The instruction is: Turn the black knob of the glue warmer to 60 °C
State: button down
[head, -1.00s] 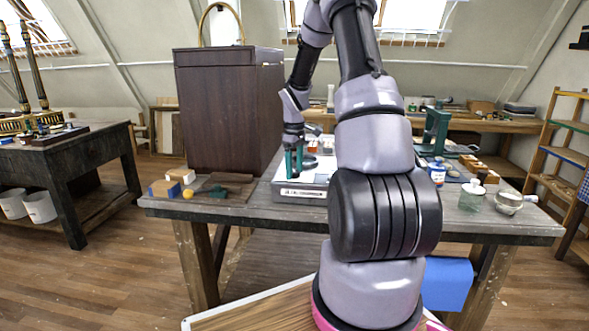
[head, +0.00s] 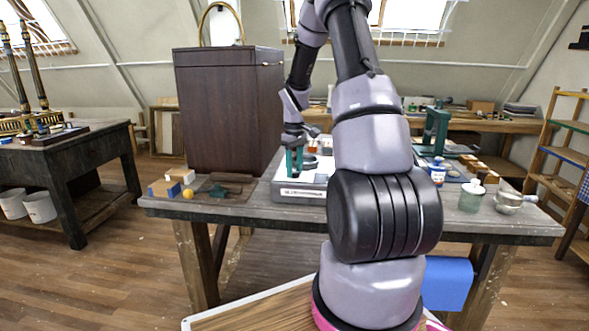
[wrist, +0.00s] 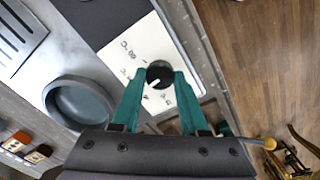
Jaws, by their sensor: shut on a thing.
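The glue warmer (head: 297,194) is a low grey box with a white top on the bench; a white panel (wrist: 128,48) with printed marks shows in the wrist view. Its black knob (wrist: 161,77) is round with a short white pointer line, which points to the lower left in the wrist view. My gripper (wrist: 159,73) has its teal fingers on both sides of the knob, shut on it. In the head view my gripper (head: 295,162) points down over the warmer; the knob is hidden there. The printed numbers are too small to read.
A round grey pot opening (wrist: 79,103) lies left of the fingers in the wrist view. A tall dark cabinet (head: 225,110) stands left of the warmer. A glass jar (head: 471,197) and a metal pot (head: 509,202) stand at the bench's right.

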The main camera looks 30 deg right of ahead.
aim_at(294, 172)
jog(key=m, duration=1.1)
jog(key=shift+m, duration=2)
jog(key=shift+c, duration=2.2)
grip_release()
notch_tip(294, 172, up, 11)
